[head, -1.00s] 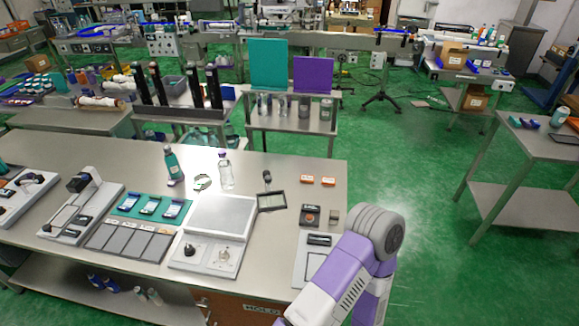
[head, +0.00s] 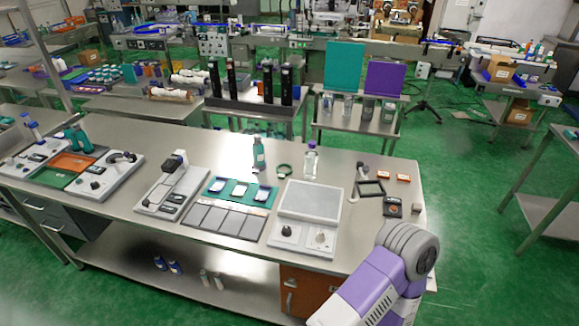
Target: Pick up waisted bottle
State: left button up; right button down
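Two bottles stand upright near the back edge of the steel table (head: 345,240). One is a clear bottle (head: 311,162) with a purple cap; the other is a teal bottle (head: 259,155) with a pale label, to its left. At this size I cannot tell for sure which one is waisted. My purple and white right arm reaches in at the lower right, in front of the table's right end. Neither of my grippers shows in the head view, and nothing touches the bottles.
A dark green ring (head: 284,170) lies between the bottles. A grey-topped device (head: 311,200) stands in front of the clear bottle, and a framed stand (head: 370,188) is to its right. A teal tray (head: 238,191) lies left.

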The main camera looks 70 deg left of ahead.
aim_at(311, 156)
jog(key=u, duration=1.3)
